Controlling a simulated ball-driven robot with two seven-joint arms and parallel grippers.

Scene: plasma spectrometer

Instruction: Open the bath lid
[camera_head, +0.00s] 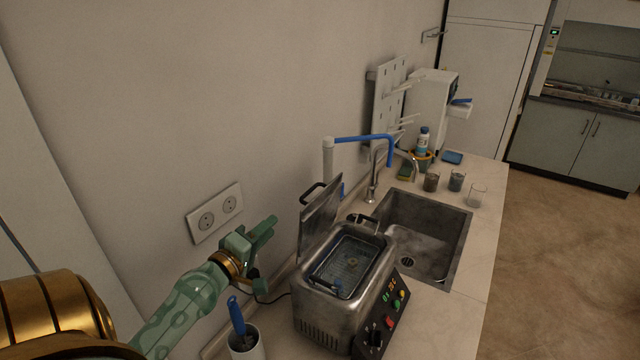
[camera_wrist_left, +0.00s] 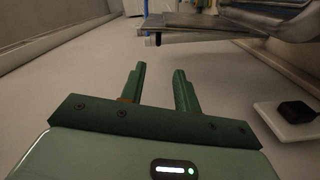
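The metal bath (camera_head: 320,312) stands on the counter left of the sink. Its lid (camera_head: 321,218) is raised steeply on the bath's wall side, and the basin under it is uncovered. A black handle (camera_head: 311,191) sits on the lid. My left gripper (camera_head: 266,256) is left of the bath, near the wall and apart from the lid. In the left wrist view its two green fingers (camera_wrist_left: 160,70) are spread with nothing between them. My right gripper is in neither view.
A white cup (camera_head: 246,346) with a blue-handled tool stands in front of my left gripper. A wall socket (camera_head: 215,212) is behind it. The sink (camera_head: 425,232) with its faucet (camera_head: 374,178) lies right of the bath. Several beakers (camera_head: 456,181) stand beyond the sink.

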